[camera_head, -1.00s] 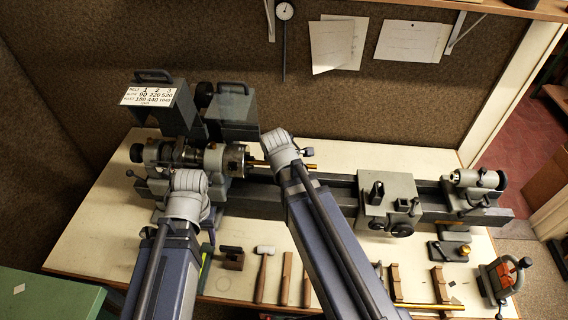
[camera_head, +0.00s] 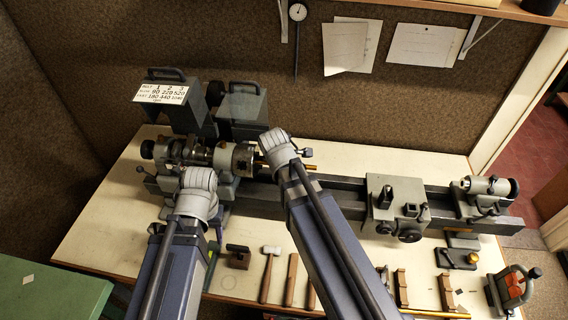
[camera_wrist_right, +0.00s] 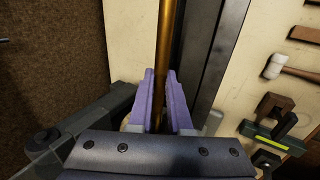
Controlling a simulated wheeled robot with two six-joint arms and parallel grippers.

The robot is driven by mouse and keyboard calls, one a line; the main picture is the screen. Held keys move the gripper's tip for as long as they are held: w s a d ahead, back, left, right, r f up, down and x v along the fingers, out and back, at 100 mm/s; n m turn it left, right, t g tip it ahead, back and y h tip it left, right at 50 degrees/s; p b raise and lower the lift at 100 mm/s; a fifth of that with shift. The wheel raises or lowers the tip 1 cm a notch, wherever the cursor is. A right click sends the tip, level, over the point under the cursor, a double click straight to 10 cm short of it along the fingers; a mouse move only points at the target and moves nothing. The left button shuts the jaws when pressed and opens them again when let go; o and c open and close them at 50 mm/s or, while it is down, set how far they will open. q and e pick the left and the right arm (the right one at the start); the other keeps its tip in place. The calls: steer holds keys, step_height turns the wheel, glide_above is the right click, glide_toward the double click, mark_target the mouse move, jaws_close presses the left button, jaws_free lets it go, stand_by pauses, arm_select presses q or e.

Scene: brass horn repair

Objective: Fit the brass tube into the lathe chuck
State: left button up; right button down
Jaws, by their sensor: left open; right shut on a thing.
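The lathe chuck (camera_head: 239,159) is a grey round body on the headstock, left of centre in the head view. The thin brass tube (camera_head: 311,167) lies level along the lathe axis, passing behind my right wrist. Its left part shows at the chuck face; I cannot tell how deep it sits. My right gripper's purple fingers (camera_wrist_right: 161,78) are shut on the tube, which also shows in the right wrist view (camera_wrist_right: 165,40). My left gripper (camera_head: 196,178) is open in front of the headstock, left of the chuck; its fingertips are mostly hidden by its wrist.
The lathe bed (camera_head: 340,190) runs right to a carriage (camera_head: 394,198) and a tailstock (camera_head: 488,188). A mallet (camera_head: 268,272) and wooden tools lie on the bench in front. A small vise (camera_head: 512,288) stands at the right front. A raised headstock cover (camera_head: 175,105) stands behind.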

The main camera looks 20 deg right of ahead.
steer(key=shift+w+a, duration=0.15)
steer(key=shift+a, duration=0.1)
steer(key=shift+w+a, duration=0.1)
steer(key=shift+a, duration=0.1)
steer(key=c, duration=0.8)
jaws_free()
steer(key=shift+o, duration=0.2)
steer(key=shift+r, duration=0.1)
steer(key=p+v, duration=0.6)
steer(key=v, duration=0.1)
steer(key=shift+r+p, duration=0.25)
steer(key=shift+p, duration=0.1)
steer(key=shift+s+a+f, duration=0.1)
steer(key=shift+s, duration=0.15)
